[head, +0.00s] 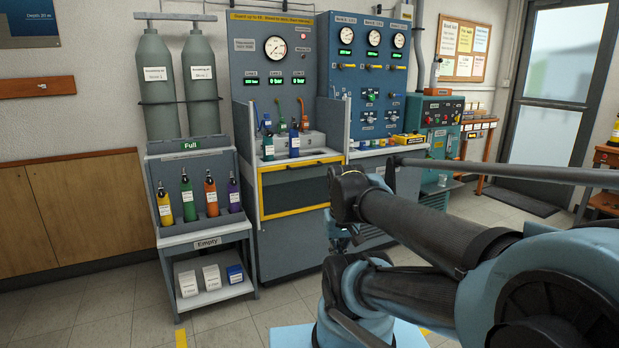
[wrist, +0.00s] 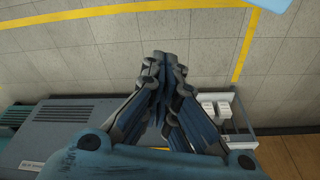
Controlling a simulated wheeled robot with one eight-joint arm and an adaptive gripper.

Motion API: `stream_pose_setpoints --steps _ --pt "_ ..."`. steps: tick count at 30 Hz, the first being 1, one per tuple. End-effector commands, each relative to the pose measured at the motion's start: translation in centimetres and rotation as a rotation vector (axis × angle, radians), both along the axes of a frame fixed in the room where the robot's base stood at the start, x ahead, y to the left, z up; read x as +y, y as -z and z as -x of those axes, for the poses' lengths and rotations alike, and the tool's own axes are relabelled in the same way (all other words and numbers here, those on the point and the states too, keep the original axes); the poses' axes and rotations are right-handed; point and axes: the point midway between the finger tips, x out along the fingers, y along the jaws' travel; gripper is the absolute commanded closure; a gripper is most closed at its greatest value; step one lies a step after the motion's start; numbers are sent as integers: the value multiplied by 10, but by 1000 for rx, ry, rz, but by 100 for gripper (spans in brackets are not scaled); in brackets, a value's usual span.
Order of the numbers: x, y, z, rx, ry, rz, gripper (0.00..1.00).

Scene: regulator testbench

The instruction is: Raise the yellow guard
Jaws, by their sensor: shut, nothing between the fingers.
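The yellow guard (head: 298,190) is a yellow-framed dark panel with a dark handle along its top edge. In the head view it hangs lowered on the front of the grey test bench, below the worktop, left of my arm. My gripper (wrist: 165,62) shows in the wrist view with its fingers together and nothing between them. It points down over the tiled floor, apart from the guard. A short yellow strip (wrist: 160,148) behind the fingers in the wrist view may be part of the guard; I cannot tell.
A bottle rack (head: 205,230) stands left of the bench, with white boxes on its lower shelf. Bottles (head: 294,143) stand on the bench worktop above the guard. A blue gauge panel (head: 368,75) is to the right. The tiled floor in front is clear.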

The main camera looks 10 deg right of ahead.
Motion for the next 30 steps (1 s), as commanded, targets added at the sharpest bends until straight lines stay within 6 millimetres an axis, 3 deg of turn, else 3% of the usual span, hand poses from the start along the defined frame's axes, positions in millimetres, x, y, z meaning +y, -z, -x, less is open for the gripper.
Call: stream_pose_setpoints --steps 4,8,18,30 --pt "4 -11 -19 -21 82 -39 100" --pt "10 -28 -51 -51 220 -107 100" --pt "21 -67 -154 -116 636 -336 100" --pt "20 -90 -286 -137 1120 -638 100"
